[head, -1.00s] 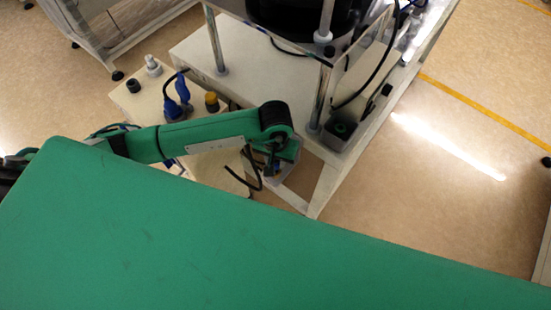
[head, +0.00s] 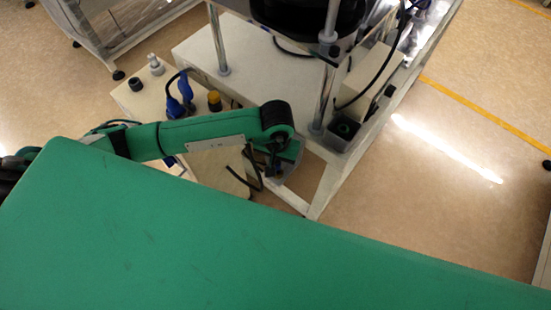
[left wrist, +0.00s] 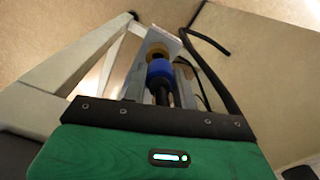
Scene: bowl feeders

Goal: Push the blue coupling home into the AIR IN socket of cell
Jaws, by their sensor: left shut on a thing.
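My left gripper (head: 274,170) is low beside the leg of the white feeder stand, under my green arm link. In the left wrist view the left gripper (left wrist: 160,84) is shut on the blue coupling (left wrist: 160,69), with a black hose below it. A brass-coloured round fitting (left wrist: 157,47), apparently the socket, is directly beyond the coupling on a light plate. The two line up closely; I cannot tell whether the coupling is seated or only touching. In the head view the arm and gripper hide the coupling. The AIR IN label is not readable. My right gripper is not in view.
The feeder stand (head: 197,52) has metal posts and a black bowl above. A loose black cable (head: 250,172) hangs by the gripper. Open floor lies right.

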